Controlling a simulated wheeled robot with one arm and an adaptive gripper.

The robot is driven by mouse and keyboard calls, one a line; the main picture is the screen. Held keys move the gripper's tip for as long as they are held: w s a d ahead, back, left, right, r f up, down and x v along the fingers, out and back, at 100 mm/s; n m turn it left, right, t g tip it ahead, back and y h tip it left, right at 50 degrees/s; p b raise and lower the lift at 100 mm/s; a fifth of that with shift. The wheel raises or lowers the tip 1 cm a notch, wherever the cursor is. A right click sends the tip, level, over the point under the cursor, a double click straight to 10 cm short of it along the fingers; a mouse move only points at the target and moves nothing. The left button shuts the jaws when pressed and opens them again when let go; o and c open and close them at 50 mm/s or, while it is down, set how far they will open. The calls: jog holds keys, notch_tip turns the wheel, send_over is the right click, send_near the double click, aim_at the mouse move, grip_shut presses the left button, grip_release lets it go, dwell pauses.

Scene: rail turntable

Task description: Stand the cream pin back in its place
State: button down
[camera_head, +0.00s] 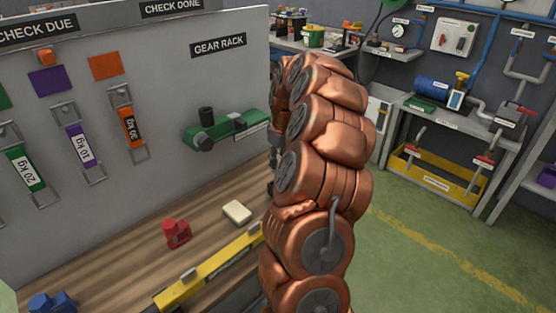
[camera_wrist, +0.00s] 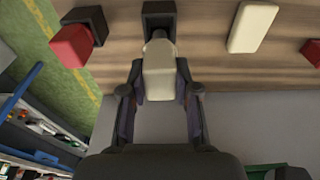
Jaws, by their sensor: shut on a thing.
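In the wrist view, my gripper (camera_wrist: 160,92) is shut on the cream pin (camera_wrist: 159,64), with one dark finger on each side of it. The pin's far end meets or overlaps a dark square block (camera_wrist: 159,14); I cannot tell whether it is seated in it. In the head view my copper arm hides the pin and nearly all of the gripper. A loose cream block (camera_head: 237,212) lies on the wooden bench top, and it also shows in the wrist view (camera_wrist: 252,27).
A red piece (camera_head: 176,234) and a blue piece (camera_head: 52,303) sit on the bench. A yellow bar (camera_head: 210,272) runs along its front edge. The upright board (camera_head: 160,80) carries hanging weights and a green rack (camera_head: 225,132). Another red piece (camera_wrist: 72,46) shows beside a dark block.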

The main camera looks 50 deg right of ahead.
jog(key=shift+f+b, duration=1.35)
jog(key=shift+f, duration=1.45)
jog(key=c, duration=0.8)
grip_release()
jog(key=shift+o, duration=0.2)
jog(key=shift+r, duration=0.1)
jog(key=r, duration=0.4)
jog(key=s+r, duration=0.1)
jog(key=r, duration=0.2)
jog(key=s+r, duration=0.1)
jog(key=r, duration=0.3)
jog(key=shift+r, duration=0.35)
jog(key=shift+w, duration=0.1)
